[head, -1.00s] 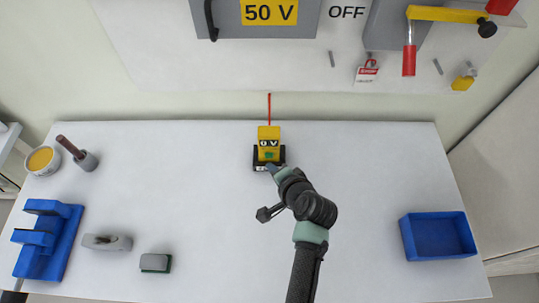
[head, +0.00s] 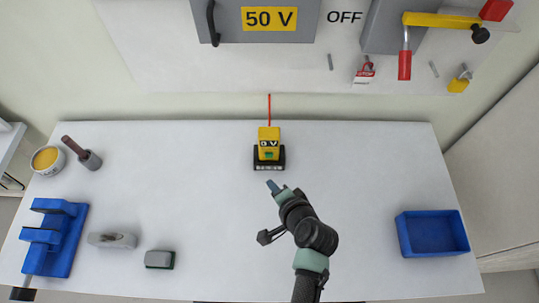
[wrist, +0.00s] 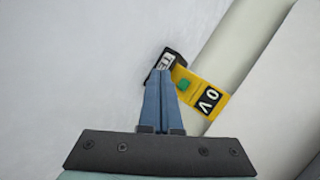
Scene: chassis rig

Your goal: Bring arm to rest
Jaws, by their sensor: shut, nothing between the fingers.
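My gripper (head: 273,187) is over the middle of the white table in the head view, just in front of a yellow tester (head: 269,145). In the wrist view its blue fingers (wrist: 163,100) are together with nothing between them. The tester reads "0 V", has a green button and a black base, and stands upright near the back edge with a red probe pointing up. The tester also shows in the wrist view (wrist: 202,97), beyond the fingertips. A gap shows between gripper and tester in the head view.
A blue bin (head: 432,234) stands at the right. A blue stand (head: 52,238), a grey block (head: 160,260), a pale tool (head: 112,240), a yellow-filled bowl (head: 47,160) and a brown-handled tool (head: 82,153) are at the left. The wall panel (head: 267,18) is behind. Table between is clear.

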